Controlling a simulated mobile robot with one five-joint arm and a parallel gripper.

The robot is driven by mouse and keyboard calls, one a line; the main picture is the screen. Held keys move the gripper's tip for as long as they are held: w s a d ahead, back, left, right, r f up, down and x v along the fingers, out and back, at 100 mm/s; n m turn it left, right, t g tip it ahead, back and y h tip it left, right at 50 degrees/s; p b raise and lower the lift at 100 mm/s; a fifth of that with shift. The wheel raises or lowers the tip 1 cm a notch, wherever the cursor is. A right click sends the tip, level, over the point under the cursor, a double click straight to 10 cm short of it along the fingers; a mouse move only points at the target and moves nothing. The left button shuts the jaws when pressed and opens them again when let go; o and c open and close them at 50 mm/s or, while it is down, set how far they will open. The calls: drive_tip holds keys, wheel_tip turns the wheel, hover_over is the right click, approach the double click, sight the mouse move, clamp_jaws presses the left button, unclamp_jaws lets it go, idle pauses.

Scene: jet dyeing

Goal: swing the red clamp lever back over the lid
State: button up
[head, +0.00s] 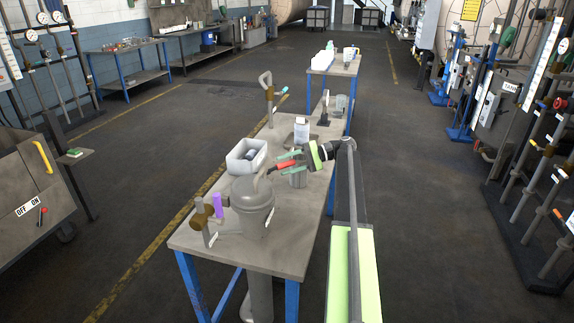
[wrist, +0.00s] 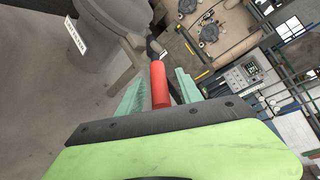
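The red clamp lever (head: 284,167) sticks out to the right from the top of a grey lidded vessel (head: 252,205) on the near table. In the wrist view its red grip (wrist: 159,85) points toward me, joined by a dark rod to the vessel (wrist: 95,32) at upper left. My gripper (head: 289,162) is at the lever, right of the lid. Its two teal fingers (wrist: 159,88) stand on either side of the red grip, with narrow gaps visible, so it looks open around the lever.
A white bin (head: 240,163) stands behind the vessel on the table (head: 280,257). A brown-topped valve post (head: 201,215) and a purple item (head: 218,205) stand left of the vessel.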

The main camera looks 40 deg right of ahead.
drive_tip(key=p+v, duration=0.1)
drive_tip(key=v, duration=0.6)
drive_tip(key=shift+d+r+p, duration=0.1)
drive_tip(key=shift+d+p, duration=0.1)
drive_tip(key=shift+p, duration=0.15)
drive_tip(key=shift+s, duration=0.15)
drive_tip(key=shift+c, duration=0.2)
